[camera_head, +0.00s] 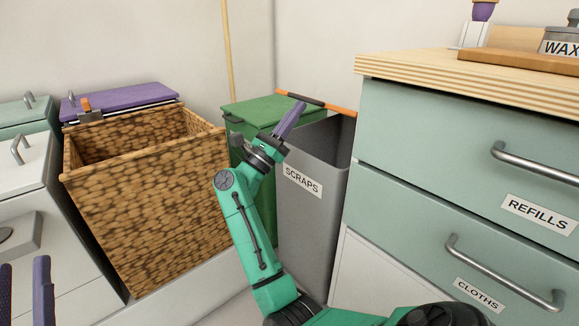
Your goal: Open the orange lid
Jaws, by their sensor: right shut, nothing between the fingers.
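The orange lid (341,111) shows as a thin strip, nearly edge-on, along the back of the grey bin (312,225) labelled SCRAPS. The bin's dark inside shows in front of it, so the lid looks raised off the mouth. My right gripper (295,112) is shut and empty. Its purple fingers point up and right in front of the bin's mouth and overlap the lid's strip in the picture; I cannot tell whether they touch it. My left gripper (24,288) is at the lower left edge, its purple fingers apart, partly cut off.
A green bin (262,112) stands left of the grey bin. A teal drawer cabinet (440,130) with metal handles closes off the right.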

